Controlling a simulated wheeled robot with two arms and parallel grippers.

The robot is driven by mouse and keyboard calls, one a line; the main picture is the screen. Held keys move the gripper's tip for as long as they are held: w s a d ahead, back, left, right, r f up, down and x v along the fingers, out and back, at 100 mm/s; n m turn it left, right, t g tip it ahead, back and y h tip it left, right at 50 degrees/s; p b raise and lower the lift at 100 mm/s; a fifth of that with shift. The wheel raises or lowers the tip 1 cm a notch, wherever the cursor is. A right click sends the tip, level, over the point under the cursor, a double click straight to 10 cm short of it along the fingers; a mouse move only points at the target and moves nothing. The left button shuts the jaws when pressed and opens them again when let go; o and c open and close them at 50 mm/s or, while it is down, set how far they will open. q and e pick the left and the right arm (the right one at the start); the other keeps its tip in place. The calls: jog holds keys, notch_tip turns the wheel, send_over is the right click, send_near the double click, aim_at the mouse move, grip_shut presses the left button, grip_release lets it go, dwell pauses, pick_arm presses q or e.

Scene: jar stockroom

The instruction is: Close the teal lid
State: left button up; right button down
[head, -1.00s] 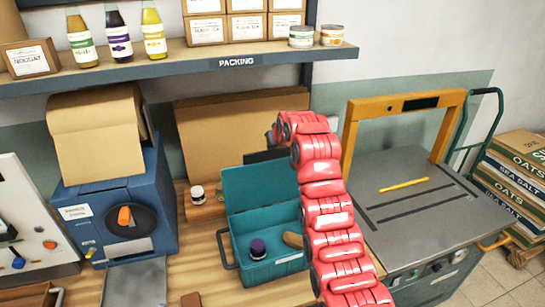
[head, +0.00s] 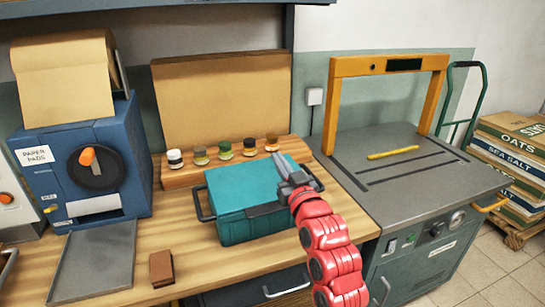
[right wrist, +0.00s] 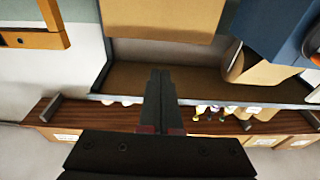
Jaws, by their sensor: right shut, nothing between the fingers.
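The teal lid (head: 240,186) lies flat over the teal box (head: 252,230) on the wooden bench, and the inside of the box is hidden. No gap shows between lid and box from here. My right gripper (head: 284,166) is shut and empty, over the right part of the lid. I cannot tell whether it touches the lid. In the right wrist view the shut fingers (right wrist: 160,84) point away from the lid, and the box does not show there. My left gripper is not in view.
A wooden rack with small jars (head: 225,150) stands behind the box. A blue paper-pad machine (head: 120,130) and grey tray (head: 95,268) are to its left, with a brown block (head: 161,268) in front. A grey machine with an orange frame (head: 336,110) stands right.

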aim_at(281, 209)
jog(key=s+f+t+b, duration=0.1)
jog(key=f+t+b, duration=0.1)
jog(key=f+b, duration=0.5)
jog(key=s+d+f+t+y+b, duration=0.1)
jog(key=s+f+t+b, duration=0.1)
jog(key=f+b, duration=0.5)
jog(key=shift+s+f+t+y, duration=0.3)
jog(key=shift+f, duration=0.05)
jog(key=shift+d+f, duration=0.1)
jog(key=shift+f, duration=0.05)
